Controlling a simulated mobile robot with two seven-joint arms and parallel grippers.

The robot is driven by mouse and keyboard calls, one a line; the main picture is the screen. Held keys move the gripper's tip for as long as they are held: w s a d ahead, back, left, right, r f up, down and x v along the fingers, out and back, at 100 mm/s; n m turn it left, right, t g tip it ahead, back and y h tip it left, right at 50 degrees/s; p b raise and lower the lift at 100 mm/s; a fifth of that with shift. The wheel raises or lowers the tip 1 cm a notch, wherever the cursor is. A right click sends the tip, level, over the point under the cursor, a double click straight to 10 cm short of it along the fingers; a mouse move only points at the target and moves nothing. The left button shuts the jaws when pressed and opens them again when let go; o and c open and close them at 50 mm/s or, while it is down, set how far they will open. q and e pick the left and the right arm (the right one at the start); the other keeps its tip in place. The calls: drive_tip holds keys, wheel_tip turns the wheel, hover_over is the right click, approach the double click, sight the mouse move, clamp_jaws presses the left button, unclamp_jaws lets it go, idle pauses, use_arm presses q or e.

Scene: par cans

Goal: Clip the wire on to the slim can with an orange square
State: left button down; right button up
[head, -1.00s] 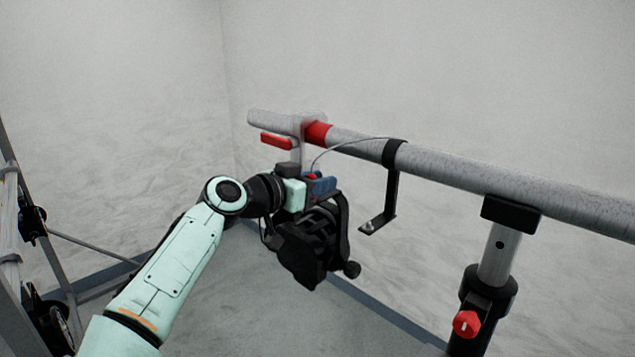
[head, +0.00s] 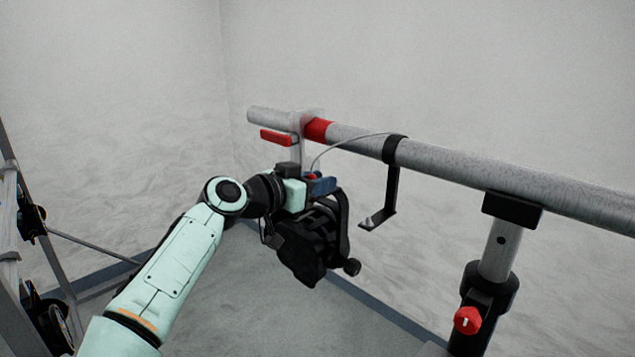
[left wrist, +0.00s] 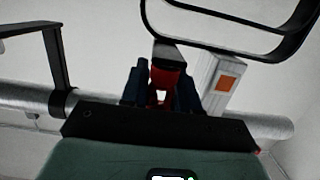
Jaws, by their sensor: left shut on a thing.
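A black slim can (head: 308,245) hangs by its yoke from a pale clamp (head: 297,150) near the far end of the metal pipe. In the left wrist view the clamp bears an orange square (left wrist: 226,83), and the black yoke (left wrist: 150,20) loops above it. My left gripper (head: 320,185), with blue fingers, is beside the top of the can, just under the pipe. It is shut on the red clip (left wrist: 160,88) of the wire. The thin grey wire (head: 345,143) arcs from the clip to the pipe. Whether the clip touches the yoke or clamp cannot be told.
The grey pipe (head: 455,168) with a red band (head: 317,130) runs to the right. A black hanging bracket (head: 391,185) is on it, right of the can. A stand (head: 492,275) with a red knob holds the pipe. A metal frame (head: 15,215) stands at left.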

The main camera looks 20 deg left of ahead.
use_arm(q)
drive_tip(key=c, duration=0.8)
unclamp_jaws()
drive_tip(key=shift+o, duration=0.2)
drive_tip(key=b+v, duration=0.3)
drive_tip(key=v, duration=1)
drive_tip(key=shift+s, duration=0.25)
